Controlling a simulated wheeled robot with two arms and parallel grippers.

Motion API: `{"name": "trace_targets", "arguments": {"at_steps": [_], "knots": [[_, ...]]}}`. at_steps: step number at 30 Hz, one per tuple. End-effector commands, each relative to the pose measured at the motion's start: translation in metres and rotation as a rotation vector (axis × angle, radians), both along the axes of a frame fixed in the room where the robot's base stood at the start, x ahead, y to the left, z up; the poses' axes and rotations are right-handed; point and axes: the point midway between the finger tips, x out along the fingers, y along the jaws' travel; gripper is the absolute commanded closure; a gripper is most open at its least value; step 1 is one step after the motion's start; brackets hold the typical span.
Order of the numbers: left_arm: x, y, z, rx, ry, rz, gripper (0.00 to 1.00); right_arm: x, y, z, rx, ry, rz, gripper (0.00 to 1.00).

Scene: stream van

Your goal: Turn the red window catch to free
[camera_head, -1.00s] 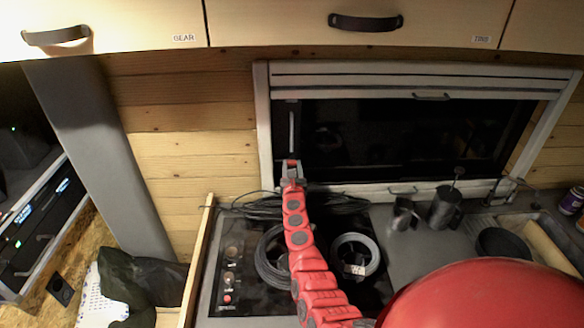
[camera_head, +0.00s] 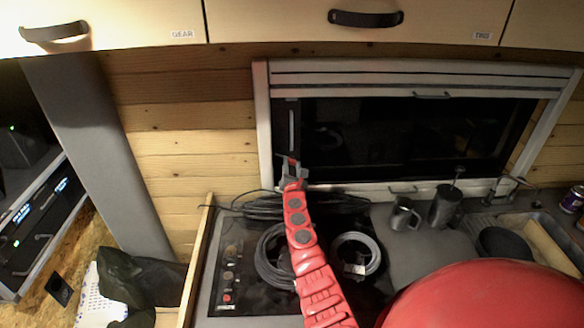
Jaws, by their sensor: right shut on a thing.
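The window (camera_head: 400,132) has a pale frame and dark glass above the counter. The red window catch (camera_head: 292,160) is a small red piece near the lower left of the glass, mostly hidden by my gripper. My right gripper (camera_head: 291,170) is shut on the catch at the end of my red arm. The catch looks tilted in the jaws, though its exact angle is hard to tell. My left gripper is not in view.
A coil of cable (camera_head: 356,256) and dark looped cables lie on the black hob below. A metal mug (camera_head: 403,215) and a dark pot (camera_head: 445,206) stand to the right. Overhead cupboards (camera_head: 360,22) hang above the window.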

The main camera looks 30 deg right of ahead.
Motion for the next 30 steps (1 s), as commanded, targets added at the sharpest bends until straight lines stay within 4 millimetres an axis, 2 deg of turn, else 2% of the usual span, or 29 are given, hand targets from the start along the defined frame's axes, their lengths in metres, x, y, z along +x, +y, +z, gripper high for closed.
{"name": "trace_targets", "arguments": {"at_steps": [30], "knots": [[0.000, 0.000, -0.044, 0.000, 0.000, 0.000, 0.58, 0.000, 0.000, -0.003, 0.797, -0.490, 0.001, 1.00]]}}
